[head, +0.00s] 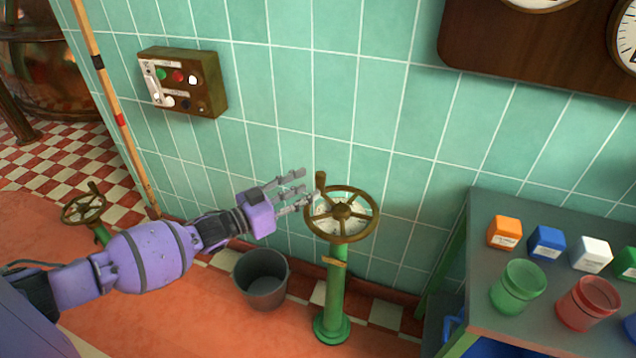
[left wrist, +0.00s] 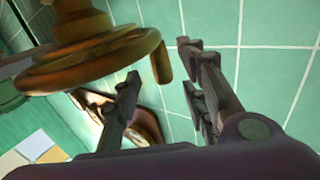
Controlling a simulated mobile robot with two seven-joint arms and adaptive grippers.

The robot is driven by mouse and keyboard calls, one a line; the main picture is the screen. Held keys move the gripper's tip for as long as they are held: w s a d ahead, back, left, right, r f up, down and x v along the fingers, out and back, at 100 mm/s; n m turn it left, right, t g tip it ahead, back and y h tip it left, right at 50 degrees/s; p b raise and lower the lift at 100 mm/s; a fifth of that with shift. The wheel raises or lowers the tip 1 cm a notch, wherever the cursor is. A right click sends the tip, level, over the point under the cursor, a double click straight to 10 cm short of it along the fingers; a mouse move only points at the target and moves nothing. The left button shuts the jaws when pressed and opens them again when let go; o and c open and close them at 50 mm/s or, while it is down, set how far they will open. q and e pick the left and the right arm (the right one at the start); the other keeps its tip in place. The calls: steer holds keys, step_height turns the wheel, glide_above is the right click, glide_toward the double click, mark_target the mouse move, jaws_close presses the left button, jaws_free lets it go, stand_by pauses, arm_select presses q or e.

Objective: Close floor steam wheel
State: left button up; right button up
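A brass hand wheel (head: 342,213) with an upright knob handle (head: 321,181) tops a green floor post (head: 336,290), with a pale dial beneath it. My left gripper (head: 307,188) is at the wheel's left edge, beside the handle. Its fingers are spread and hold nothing. In the left wrist view the wheel (left wrist: 90,62) fills the upper left, and its handle (left wrist: 162,62) shows between the open fingertips (left wrist: 158,62). I cannot tell whether any finger touches it. A second, smaller brass wheel (head: 83,208) on a green post stands at the far left. My right gripper is not in view.
A dark bucket (head: 262,280) stands on the floor left of the post. A grey table (head: 484,210) with paint jars and small boxes is at right. A button box (head: 182,82) hangs on the tiled wall; a pole (head: 113,100) leans at left.

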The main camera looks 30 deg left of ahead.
arm_select(q)
steer(key=v, duration=0.5)
steer(key=shift+s+a, duration=0.2)
steer(key=shift+s, duration=0.15)
